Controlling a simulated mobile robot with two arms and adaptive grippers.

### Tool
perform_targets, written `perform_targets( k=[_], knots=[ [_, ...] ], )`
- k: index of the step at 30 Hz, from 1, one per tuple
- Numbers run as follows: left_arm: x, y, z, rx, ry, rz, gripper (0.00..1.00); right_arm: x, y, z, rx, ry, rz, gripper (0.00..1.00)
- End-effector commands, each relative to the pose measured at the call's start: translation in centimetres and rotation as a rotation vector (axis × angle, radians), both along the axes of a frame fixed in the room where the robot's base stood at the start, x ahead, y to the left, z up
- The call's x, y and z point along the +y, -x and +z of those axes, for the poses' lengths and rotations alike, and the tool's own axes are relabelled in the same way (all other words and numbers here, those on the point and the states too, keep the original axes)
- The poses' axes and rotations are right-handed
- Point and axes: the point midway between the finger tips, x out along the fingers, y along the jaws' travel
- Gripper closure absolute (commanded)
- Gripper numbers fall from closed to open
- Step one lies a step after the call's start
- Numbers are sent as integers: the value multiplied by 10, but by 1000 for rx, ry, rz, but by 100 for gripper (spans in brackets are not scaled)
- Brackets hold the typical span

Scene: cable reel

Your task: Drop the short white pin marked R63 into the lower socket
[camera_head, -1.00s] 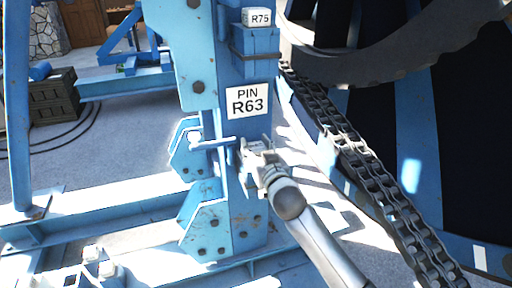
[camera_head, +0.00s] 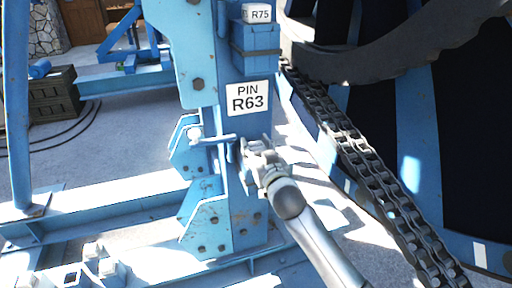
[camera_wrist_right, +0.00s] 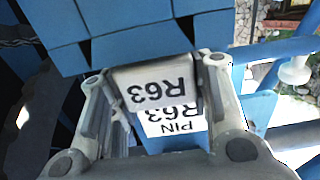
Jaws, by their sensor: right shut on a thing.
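The short white pin marked R63 (camera_wrist_right: 155,88) is between the fingers of my right gripper (camera_wrist_right: 155,95), which is shut on it. Its label is upside down in the right wrist view. The pin's end meets a blue block (camera_wrist_right: 140,45), which looks like the lower socket; I cannot tell how deep the pin sits. In the head view my right gripper (camera_head: 256,150) is at the blue post, below the PIN R63 sign (camera_head: 248,98), and hides the pin and socket.
Another white pin marked R75 (camera_head: 258,14) sits in a blue upper socket (camera_head: 256,45). A blue bar with a white knob (camera_head: 194,133) crosses the post left of my right gripper. A heavy chain (camera_head: 370,175) and the large reel (camera_head: 450,140) stand to the right.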

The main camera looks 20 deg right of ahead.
Motion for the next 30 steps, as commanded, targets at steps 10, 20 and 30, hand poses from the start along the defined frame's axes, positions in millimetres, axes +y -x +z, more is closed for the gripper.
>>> perform_targets(
  k=[10,20,30],
  knots=[
    [0,0,-3,0,0,0,60,0,0,-3,-4,0,0,95],
    [0,0,-6,0,0,0,60,0,0,-9,-4,0,0,95],
    [0,0,-4,0,0,0,60,0,0,-9,-3,-1,0,95]
  ],
)
